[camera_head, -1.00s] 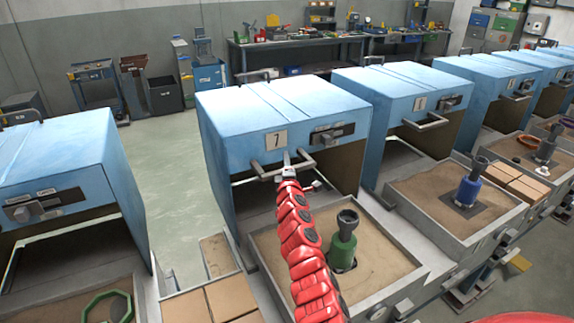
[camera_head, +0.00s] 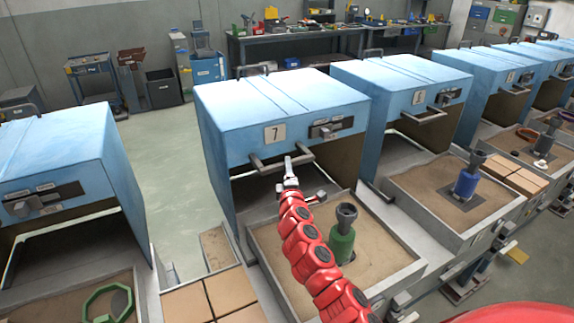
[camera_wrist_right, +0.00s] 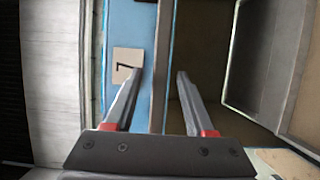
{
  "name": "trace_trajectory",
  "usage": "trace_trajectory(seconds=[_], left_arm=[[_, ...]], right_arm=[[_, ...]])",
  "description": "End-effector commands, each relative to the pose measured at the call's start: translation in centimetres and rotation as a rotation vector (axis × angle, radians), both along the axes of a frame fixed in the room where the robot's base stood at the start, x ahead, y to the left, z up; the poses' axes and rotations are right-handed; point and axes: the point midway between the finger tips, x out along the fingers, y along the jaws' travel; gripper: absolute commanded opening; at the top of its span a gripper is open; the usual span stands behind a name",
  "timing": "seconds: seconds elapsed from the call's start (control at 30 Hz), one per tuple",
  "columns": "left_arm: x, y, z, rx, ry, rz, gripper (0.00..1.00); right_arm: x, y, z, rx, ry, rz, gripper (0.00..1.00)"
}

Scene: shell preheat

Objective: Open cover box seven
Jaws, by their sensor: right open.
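Box seven's blue cover (camera_head: 285,100) carries a number 7 plate (camera_head: 274,133) and a grey bar handle (camera_head: 265,167) along its lower front. It is the blue hood in the middle of the head view, with a dark gap under its front panel. My right gripper (camera_head: 289,164) is open at the middle of this handle. In the right wrist view the open fingers (camera_wrist_right: 160,76) lie on either side of a long bar (camera_wrist_right: 157,80), with the number plate (camera_wrist_right: 127,65) beside the left finger. Touch between fingers and bar cannot be made out. My left gripper is not in view.
A sand tray (camera_head: 397,276) with a green funnel-topped fixture (camera_head: 342,243) stands below the cover, close to my right arm. Neighbouring blue hoods stand at left (camera_head: 60,150) and right (camera_head: 400,85). Tan blocks (camera_head: 225,291) lie left of the tray.

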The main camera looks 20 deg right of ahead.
Motion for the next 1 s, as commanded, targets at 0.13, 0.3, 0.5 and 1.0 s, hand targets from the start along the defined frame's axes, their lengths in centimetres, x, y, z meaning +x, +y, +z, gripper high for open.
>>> trace_trajectory(seconds=[0.13, 0.3, 0.5, 1.0], left_arm=[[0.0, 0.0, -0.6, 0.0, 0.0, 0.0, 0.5], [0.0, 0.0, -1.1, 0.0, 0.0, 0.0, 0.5], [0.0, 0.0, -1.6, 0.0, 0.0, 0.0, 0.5], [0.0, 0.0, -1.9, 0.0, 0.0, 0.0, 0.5]], right_arm=[[-2.0, 1.0, -0.3, -0.001, 0.001, 0.006, 0.55], [-4.4, 1.9, -0.4, 0.0, 0.002, 0.007, 0.55], [-7.1, 3.0, -0.3, 0.001, 0.002, 0.008, 0.55], [-9.5, 3.9, -0.1, 0.002, 0.002, 0.005, 0.55]])
